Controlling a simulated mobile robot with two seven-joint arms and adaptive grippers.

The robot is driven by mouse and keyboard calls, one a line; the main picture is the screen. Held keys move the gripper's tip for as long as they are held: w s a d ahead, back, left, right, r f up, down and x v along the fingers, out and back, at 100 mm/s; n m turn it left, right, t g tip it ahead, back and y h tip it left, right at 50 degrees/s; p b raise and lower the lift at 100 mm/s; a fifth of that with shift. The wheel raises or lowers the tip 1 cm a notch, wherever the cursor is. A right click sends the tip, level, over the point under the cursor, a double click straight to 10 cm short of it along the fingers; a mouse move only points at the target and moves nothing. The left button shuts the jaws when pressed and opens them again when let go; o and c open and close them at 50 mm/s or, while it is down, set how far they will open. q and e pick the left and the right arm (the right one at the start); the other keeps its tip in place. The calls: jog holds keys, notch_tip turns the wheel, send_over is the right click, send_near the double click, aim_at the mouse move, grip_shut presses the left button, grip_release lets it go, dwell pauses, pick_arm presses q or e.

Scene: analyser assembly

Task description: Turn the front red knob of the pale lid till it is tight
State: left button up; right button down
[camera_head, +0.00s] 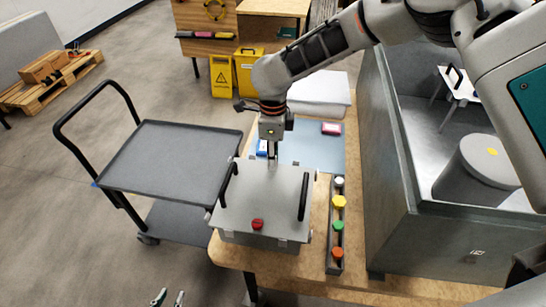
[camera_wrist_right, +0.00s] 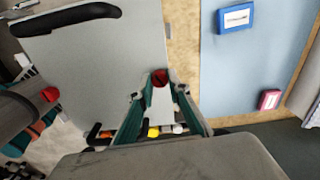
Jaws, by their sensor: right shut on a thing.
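The pale lid (camera_head: 285,195) lies on a grey box on the wooden table, with a black handle at each side. Its front red knob (camera_head: 257,224) stands free near the front edge, and it also shows at the left of the right wrist view (camera_wrist_right: 50,94). My right gripper (camera_head: 272,163) is at the back edge of the lid, pointing down. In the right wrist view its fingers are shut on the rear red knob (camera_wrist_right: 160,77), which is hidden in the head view. My left gripper (camera_head: 169,299) is at the bottom edge, its fingertips apart and empty, away from the lid.
A button strip (camera_head: 335,225) with white, yellow, green and red caps lies right of the box. A blue-grey mat (camera_head: 312,150) with a pink-red box (camera_head: 331,128) lies behind it. A dark cart (camera_head: 170,160) stands left. A grey high-walled enclosure (camera_head: 390,200) stands right.

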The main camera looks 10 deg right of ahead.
jog(key=shift+w+r+m, duration=0.2)
jog(key=shift+m, duration=0.1)
dwell(0.4)
jog(key=c, duration=2)
grip_release()
jog(key=shift+o, duration=0.5)
jog(key=shift+s+f, duration=0.1)
jog(key=shift+s, duration=0.05)
notch_tip(320, 180, up, 12)
